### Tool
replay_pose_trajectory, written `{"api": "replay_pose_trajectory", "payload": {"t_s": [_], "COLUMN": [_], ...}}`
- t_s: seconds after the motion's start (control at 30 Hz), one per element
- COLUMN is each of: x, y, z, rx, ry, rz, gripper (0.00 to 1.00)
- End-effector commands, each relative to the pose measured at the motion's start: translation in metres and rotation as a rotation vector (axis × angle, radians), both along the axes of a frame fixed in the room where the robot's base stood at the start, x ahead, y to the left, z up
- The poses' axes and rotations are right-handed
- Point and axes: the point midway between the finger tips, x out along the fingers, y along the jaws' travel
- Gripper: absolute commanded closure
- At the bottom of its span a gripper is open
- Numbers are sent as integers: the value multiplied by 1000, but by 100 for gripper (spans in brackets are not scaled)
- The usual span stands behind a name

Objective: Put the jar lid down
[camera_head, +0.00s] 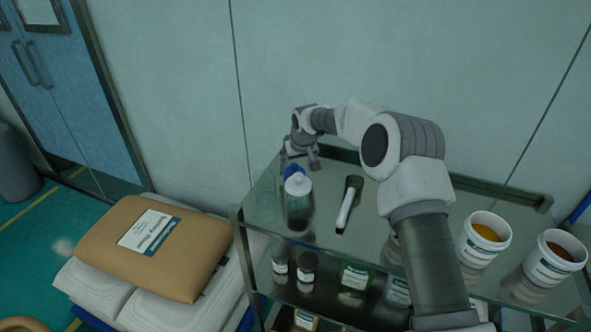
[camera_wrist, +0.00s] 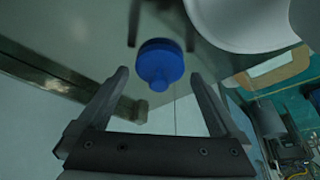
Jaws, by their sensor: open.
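The blue jar lid (camera_wrist: 160,62) lies on the grey shelf top, with a small round knob facing my gripper in the wrist view. In the head view the lid (camera_head: 293,170) shows as a blue patch just behind a jar with a white top (camera_head: 298,186), which partly hides it. My gripper (camera_wrist: 158,76) is open, its two fingertips apart on either side of the lid's near part. I see no finger touching the lid. In the head view my gripper (camera_head: 299,164) is low over the shelf's far left corner.
A dark-headed tool with a white handle (camera_head: 346,212) lies right of the jar. Two white tubs (camera_head: 484,240) (camera_head: 553,265) stand at the right. Smaller jars (camera_head: 307,268) are on the lower shelf. Brown sack (camera_head: 150,245) lies at left. A raised rim (camera_wrist: 60,75) edges the shelf.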

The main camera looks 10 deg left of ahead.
Motion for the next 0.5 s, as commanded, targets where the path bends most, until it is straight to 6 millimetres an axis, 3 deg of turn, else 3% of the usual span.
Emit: {"api": "replay_pose_trajectory", "payload": {"t_s": [0.3, 0.5], "x": [-19, -29], "y": [-13, -19], "z": [57, 84], "rx": [1, 0], "ry": [-3, -2], "rz": [0, 0], "gripper": [0, 0]}}
